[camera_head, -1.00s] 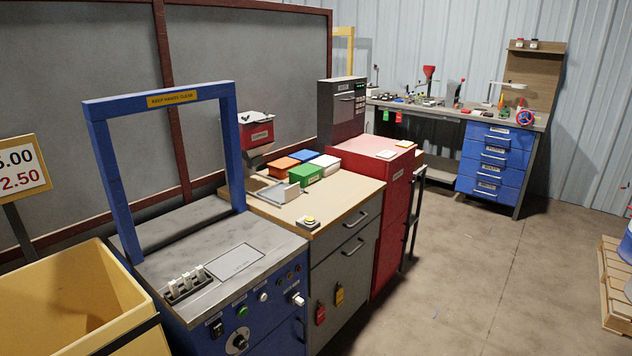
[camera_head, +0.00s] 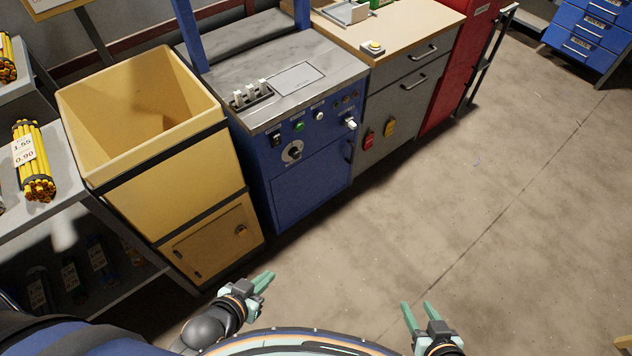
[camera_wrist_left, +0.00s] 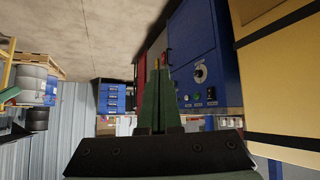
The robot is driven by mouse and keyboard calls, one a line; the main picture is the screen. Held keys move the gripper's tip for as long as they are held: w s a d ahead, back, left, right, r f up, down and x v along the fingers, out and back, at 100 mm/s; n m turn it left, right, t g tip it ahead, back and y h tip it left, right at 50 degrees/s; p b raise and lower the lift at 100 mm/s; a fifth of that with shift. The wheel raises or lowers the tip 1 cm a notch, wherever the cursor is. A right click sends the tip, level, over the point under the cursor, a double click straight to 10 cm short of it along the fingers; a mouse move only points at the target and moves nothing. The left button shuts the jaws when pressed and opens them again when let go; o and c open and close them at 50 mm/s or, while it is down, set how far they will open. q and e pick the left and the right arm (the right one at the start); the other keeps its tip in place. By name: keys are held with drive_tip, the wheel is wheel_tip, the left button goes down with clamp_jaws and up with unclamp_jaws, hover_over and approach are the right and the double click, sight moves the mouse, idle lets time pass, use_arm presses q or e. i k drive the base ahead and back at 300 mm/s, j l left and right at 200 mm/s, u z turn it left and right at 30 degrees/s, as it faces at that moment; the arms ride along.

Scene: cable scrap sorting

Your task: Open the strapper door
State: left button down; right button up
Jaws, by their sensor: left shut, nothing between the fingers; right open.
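The blue strapper (camera_head: 262,150) stands at the upper middle in the head view, with a grey top, knobs and buttons on its front. Its blue door (camera_head: 312,188) is the lower front panel and looks closed. A dark handle (camera_head: 348,151) sits near its right edge. My right gripper (camera_head: 418,312) is open and empty, further right.
A yellow bin (camera_head: 190,150) stands left of the strapper. A shelf (camera_head: 70,185) with cable bundles is at far left. A grey cabinet (camera_head: 405,105) with red and yellow tags adjoins the strapper's right. The floor (camera_head: 470,215) in front and right is clear.

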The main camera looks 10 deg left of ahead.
sight(295, 191)
drive_tip(key=i+l, duration=0.75)
drive_tip(key=l, duration=0.15)
